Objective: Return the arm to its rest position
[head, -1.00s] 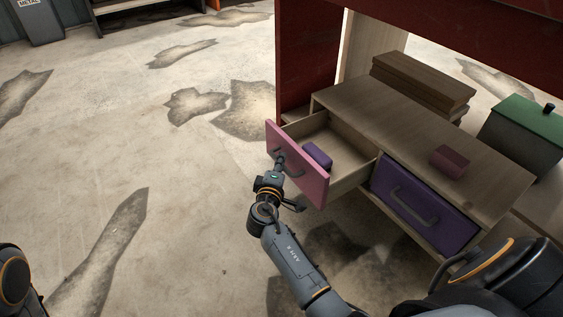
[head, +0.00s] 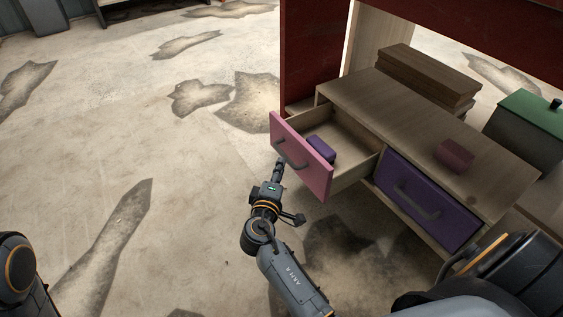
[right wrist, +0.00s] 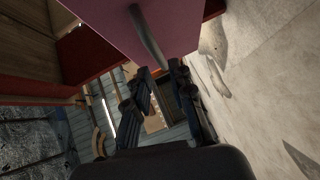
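My right gripper (head: 280,165) is just in front of the pink drawer front (head: 301,160), below its dark curved handle (head: 293,158). In the right wrist view, its two fingers (right wrist: 163,70) are apart with nothing held between them. The handle (right wrist: 148,40) shows just beyond the fingertips; a small gap is hard to judge. The pink drawer is pulled open and holds a purple block (head: 321,148). My left gripper is out of view; only part of my left arm shows at the lower left edge.
The purple drawer (head: 425,203) beside it is shut. A reddish block (head: 455,156) and stacked brown boards (head: 425,78) rest on the wooden cabinet top (head: 385,105). A green-lidded box (head: 530,125) stands at right. The concrete floor to the left is clear.

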